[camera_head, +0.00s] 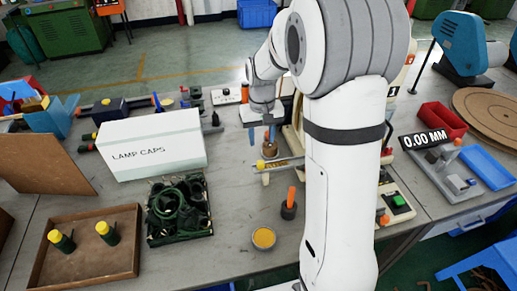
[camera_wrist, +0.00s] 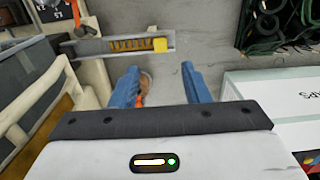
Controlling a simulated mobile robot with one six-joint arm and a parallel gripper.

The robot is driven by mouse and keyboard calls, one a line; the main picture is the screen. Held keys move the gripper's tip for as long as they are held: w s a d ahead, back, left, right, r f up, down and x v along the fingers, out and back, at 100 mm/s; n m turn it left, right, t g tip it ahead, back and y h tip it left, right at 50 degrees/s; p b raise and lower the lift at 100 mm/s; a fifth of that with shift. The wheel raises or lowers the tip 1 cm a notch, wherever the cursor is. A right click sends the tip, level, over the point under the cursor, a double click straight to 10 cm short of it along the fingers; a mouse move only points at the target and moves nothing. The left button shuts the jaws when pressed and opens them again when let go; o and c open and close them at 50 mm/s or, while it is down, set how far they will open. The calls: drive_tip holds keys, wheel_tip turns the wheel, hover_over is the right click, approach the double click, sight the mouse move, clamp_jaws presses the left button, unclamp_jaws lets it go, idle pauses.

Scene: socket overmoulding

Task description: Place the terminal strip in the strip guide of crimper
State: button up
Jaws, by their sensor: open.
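The terminal strip looks like a brass-orange toothed row (camera_wrist: 130,44) in the wrist view. It lies in a narrow grey channel, which appears to be the strip guide (camera_wrist: 90,47), with a yellow block (camera_wrist: 160,45) at its right end. In the head view the guide shows with its yellow end (camera_head: 261,165) at left. The cream crimper (camera_head: 292,137) is mostly hidden behind my arm; part of it shows at the left of the wrist view (camera_wrist: 90,75). My gripper (camera_wrist: 160,72) is open, its blue fingers apart and clear of the strip. It also shows in the head view (camera_head: 262,128).
A round brown-based item with an orange part (camera_wrist: 144,85) sits below my fingers. A white LAMP CAPS box (camera_head: 150,145), a tray of dark green coils (camera_head: 180,235) and an orange-handled tool (camera_head: 290,205) stand nearby. Bare bench lies left of the guide.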

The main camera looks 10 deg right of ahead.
drive_tip(key=s+r+t, duration=0.1)
drive_tip(key=s+r, duration=0.3)
drive_tip(key=s, duration=0.7)
drive_tip(key=s+r+t, duration=0.1)
drive_tip(key=s+r, duration=0.3)
drive_tip(key=s, duration=0.8)
drive_tip(key=shift+a+t, duration=0.4)
drive_tip(key=shift+r, duration=0.1)
